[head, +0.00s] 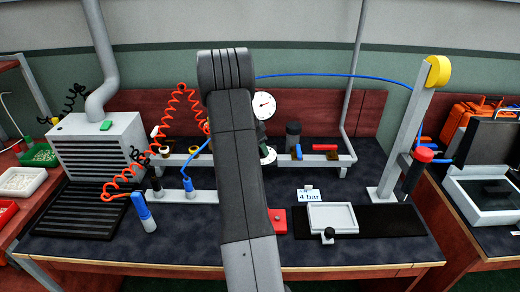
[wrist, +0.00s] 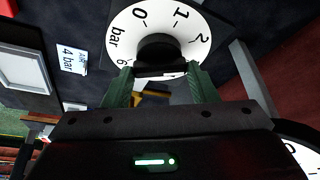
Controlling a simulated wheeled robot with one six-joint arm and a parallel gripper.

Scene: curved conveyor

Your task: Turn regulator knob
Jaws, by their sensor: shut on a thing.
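The regulator knob (wrist: 158,48) is black and sits at the centre of a white dial (wrist: 188,22) marked 0, 1, 2, 6 and bar in the wrist view. My gripper (wrist: 160,76) has its two green fingers on either side of the knob and is shut on it. In the head view my arm hides most of the knob and gripper; a part of the white dial (head: 268,157) shows just right of the arm. A pressure gauge (head: 264,105) stands behind it; its needle is too small to read. A card (head: 308,196) reads 4 bar.
A pipe rail (head: 342,160) with a red handle (head: 325,147) and a dark cylinder (head: 293,135) lies right of the dial. A red coiled hose (head: 172,110) hangs at left. A grey tray (head: 333,206) and a tall post (head: 405,130) stand at right.

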